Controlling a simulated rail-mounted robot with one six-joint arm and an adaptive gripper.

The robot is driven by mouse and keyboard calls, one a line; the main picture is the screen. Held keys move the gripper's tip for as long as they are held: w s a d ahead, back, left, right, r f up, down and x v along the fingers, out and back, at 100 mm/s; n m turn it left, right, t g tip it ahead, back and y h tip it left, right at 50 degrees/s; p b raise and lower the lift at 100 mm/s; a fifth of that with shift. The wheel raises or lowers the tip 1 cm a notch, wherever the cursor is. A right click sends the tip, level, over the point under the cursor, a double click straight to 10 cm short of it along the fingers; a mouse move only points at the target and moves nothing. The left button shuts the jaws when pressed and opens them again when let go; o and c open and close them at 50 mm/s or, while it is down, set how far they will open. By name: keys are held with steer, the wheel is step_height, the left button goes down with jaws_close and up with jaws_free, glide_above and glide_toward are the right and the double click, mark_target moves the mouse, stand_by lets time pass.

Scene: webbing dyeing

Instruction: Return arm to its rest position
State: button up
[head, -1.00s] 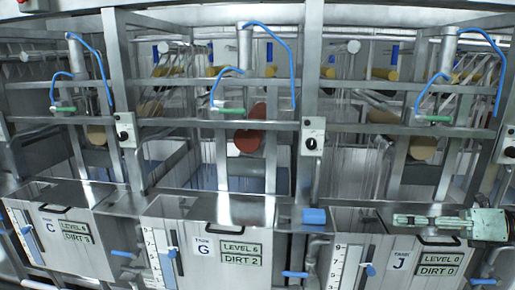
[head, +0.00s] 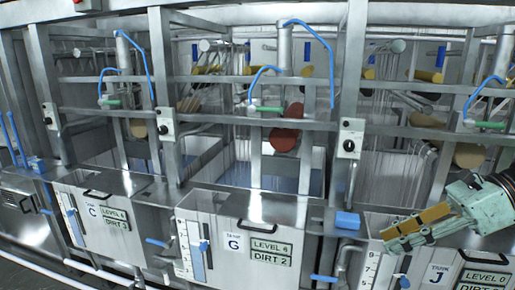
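My gripper (head: 395,238) shows at the lower right in the head view, pale green, with its fingers pointing left. It is in front of the tank row, near the front panel of tank J (head: 437,275). A flat orange-yellow strip lies along the fingers. I cannot tell whether it is part of the gripper or something held, nor how far apart the fingers are. The rest of my arm leaves the picture at the right edge.
Tank G (head: 215,228) and tank C (head: 84,197) stand left of tank J. A blue block (head: 347,220) sits on the front ledge left of my gripper. Metal posts, rails and rollers, including a red roller (head: 285,132), stand behind.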

steer(key=s+a+r+n+g+h, duration=0.2)
steer(key=s+a+n+h, duration=0.3)
steer(key=s+a+n, duration=0.45)
steer(key=s+a+r+n+t+h+b, duration=0.1)
steer(key=s+r+n+t+h, duration=0.1)
steer(key=s+n, duration=0.4)
steer(key=s+a+r+n+t+h+b, duration=0.1)
steer(key=s+a+r+n+h, duration=0.1)
steer(key=s+n, duration=0.5)
steer(key=shift+s+r+t+h, duration=0.4)
steer(key=shift+s+r+h, duration=0.4)
steer(key=shift+s, duration=0.35)
stand_by(1.0)
